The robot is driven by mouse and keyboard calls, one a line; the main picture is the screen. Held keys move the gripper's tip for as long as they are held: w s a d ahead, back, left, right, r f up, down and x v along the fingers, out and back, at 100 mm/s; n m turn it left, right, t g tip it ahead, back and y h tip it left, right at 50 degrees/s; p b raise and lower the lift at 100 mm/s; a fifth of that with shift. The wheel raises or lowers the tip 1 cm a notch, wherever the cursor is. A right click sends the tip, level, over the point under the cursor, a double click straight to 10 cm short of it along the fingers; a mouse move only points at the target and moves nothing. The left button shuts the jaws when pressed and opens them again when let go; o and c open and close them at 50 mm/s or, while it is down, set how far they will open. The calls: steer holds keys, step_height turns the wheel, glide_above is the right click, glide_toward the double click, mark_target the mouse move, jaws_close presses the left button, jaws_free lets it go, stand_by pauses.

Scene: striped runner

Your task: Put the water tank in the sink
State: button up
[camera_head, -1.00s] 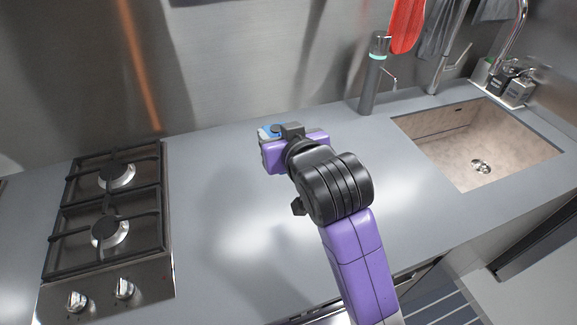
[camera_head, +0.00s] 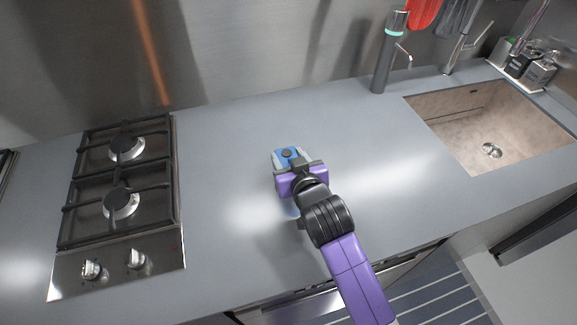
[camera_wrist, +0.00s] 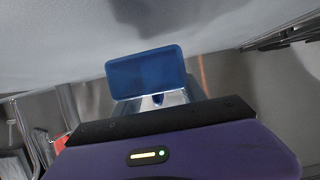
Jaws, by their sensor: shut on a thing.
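The water tank (camera_head: 287,153) shows as a small blue shape with a dark round spot at the tip of my gripper (camera_head: 286,162) in the head view. In the wrist view it is a blue rounded block (camera_wrist: 146,74) at the fingers. My gripper is shut on it and holds it over the counter left of the sink. I cannot tell how high it is above the surface. The sink (camera_head: 478,122) is a beige, empty rectangular basin at the right, with a round drain. My arm hides part of the counter.
A gas hob (camera_head: 122,195) with black grates lies at the left. A grey dispenser with a green ring (camera_head: 389,58) stands at the back, left of the sink. Bottles (camera_head: 527,64) and a faucet stand behind the sink. The counter (camera_head: 375,180) between hob and sink is clear.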

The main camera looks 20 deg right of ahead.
steer(key=shift+f, duration=1.95)
steer(key=shift+f, duration=0.15)
steer(key=o, duration=1.4)
steer(key=shift+o, duration=0.2)
steer(key=shift+s+r, duration=0.2)
steer(key=b+v, duration=0.1)
steer(key=v, duration=1)
steer(key=shift+s+r, duration=0.2)
steer(key=shift+s, duration=0.1)
